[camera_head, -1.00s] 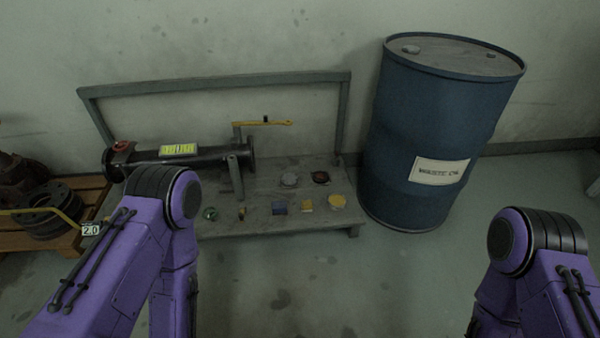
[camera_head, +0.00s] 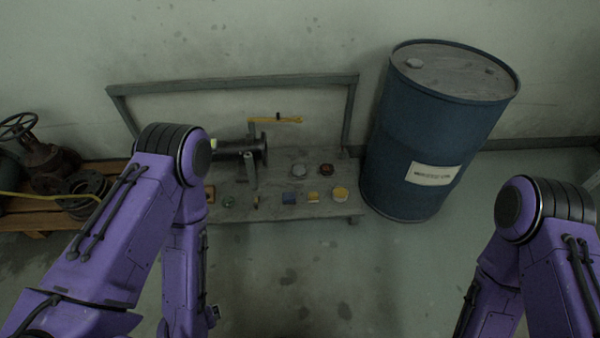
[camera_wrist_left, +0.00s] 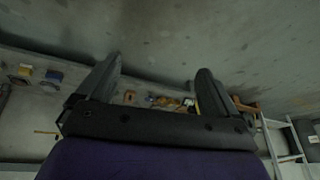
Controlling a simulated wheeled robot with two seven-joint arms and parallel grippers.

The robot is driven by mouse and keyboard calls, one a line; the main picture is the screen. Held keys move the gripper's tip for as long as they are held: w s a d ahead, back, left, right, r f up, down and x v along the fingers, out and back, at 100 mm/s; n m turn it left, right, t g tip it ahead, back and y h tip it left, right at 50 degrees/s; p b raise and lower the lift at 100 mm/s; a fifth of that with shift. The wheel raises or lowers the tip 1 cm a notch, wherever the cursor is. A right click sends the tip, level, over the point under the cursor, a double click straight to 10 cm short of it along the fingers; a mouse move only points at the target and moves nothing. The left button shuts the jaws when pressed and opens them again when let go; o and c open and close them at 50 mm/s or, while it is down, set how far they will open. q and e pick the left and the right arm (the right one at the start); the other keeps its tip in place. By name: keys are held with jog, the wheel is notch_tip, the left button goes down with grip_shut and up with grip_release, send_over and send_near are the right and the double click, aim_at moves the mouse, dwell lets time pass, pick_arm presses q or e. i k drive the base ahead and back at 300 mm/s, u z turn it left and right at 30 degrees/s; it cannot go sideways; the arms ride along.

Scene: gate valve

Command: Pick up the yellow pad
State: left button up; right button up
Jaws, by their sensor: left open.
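Two yellow items stand near the front right of the low grey bench (camera_head: 305,211): a small yellow block (camera_head: 313,197), which may be the yellow pad, and a round yellow-topped piece (camera_head: 340,194). A small blue block (camera_head: 288,198) sits left of them. In the left wrist view a yellow piece (camera_wrist_left: 25,71) and a blue piece (camera_wrist_left: 54,76) show at the far left, outside the fingers. My left gripper (camera_wrist_left: 159,66) is open, with nothing held between its fingers. In the head view its fingers cannot be made out. My right gripper is out of view.
A blue drum (camera_head: 435,125) stands right of the bench. A dark pipe (camera_head: 240,146) with a yellow lever (camera_head: 274,119) is on the bench, partly behind my left arm. A pallet (camera_head: 100,215) with dark valve parts is at left. The floor in front is clear.

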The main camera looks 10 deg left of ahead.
aim_at(312, 196)
jog(key=k, duration=0.5)
jog(key=u, duration=0.6)
jog(key=i, duration=0.9)
jog(key=z, duration=0.4)
jog(key=i, duration=1.05)
jog(key=z, duration=0.8)
